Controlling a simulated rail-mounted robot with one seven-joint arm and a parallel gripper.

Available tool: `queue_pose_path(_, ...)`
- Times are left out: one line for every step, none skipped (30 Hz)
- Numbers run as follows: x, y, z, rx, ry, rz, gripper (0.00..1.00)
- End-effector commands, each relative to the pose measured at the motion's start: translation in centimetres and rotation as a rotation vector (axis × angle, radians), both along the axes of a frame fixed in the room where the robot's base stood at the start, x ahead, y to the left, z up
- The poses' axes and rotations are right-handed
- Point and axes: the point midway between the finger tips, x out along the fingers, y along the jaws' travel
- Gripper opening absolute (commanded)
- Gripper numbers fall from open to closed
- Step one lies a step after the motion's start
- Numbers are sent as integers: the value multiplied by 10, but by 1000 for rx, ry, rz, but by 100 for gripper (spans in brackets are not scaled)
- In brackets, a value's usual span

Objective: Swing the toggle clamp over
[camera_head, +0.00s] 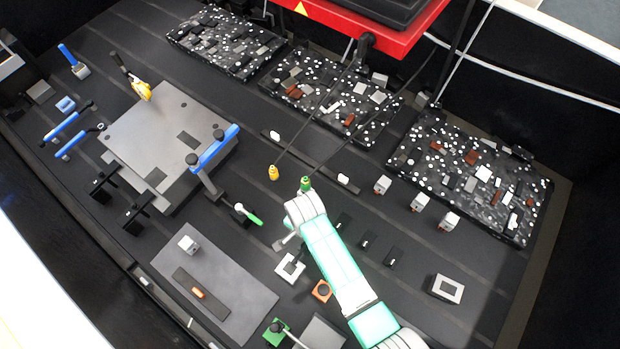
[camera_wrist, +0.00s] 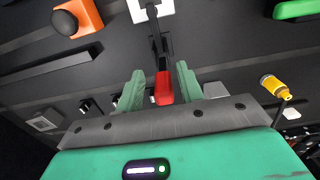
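What looks like the toggle clamp has a white square base (camera_head: 290,267) with a dark lever, near the front middle of the table. In the wrist view its white base (camera_wrist: 148,8) is at the top edge. Its dark lever runs down to a red grip (camera_wrist: 163,88). My gripper (camera_wrist: 160,82) has two green fingers, one on either side of the red grip. The fingers are apart, and a gap shows at least on the left side. In the head view my gripper (camera_head: 286,242) is mostly hidden behind my wrist, and the red grip does not show.
An orange block with a black knob (camera_wrist: 78,18) stands close by on the left in the wrist view. A yellow connector (camera_wrist: 273,86) is at its right. A green-handled tool (camera_head: 248,215) lies left of my wrist. A grey plate (camera_head: 235,295) lies at the front left.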

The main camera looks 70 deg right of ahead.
Motion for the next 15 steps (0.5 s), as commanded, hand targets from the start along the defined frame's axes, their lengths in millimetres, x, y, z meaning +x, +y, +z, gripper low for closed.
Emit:
queue_pose_path(0,-1,0,-1,-1,-1,42)
queue_pose_path(0,-1,1,-2,-1,-2,42)
queue_pose_path(0,-1,1,-2,-1,-2,42)
queue_pose_path(0,-2,1,-2,-1,-2,42)
queue_pose_path(0,-2,1,-3,-1,-2,42)
queue_pose_path(0,-2,1,-3,-1,-2,42)
queue_pose_path(0,-2,1,-4,-2,-3,42)
queue_pose_path(0,-2,2,-4,-2,-3,42)
queue_pose_path(0,-3,4,-5,-2,-3,42)
queue_pose_path(1,-3,6,-5,-3,-3,42)
queue_pose_path(1,-3,10,-5,-4,-3,42)
queue_pose_path(1,-3,15,-6,-4,-3,42)
queue_pose_path(1,-3,18,-6,-3,-3,42)
queue_pose_path(1,-3,22,-6,-4,-3,42)
queue_pose_path(1,-3,27,-6,-3,-3,42)
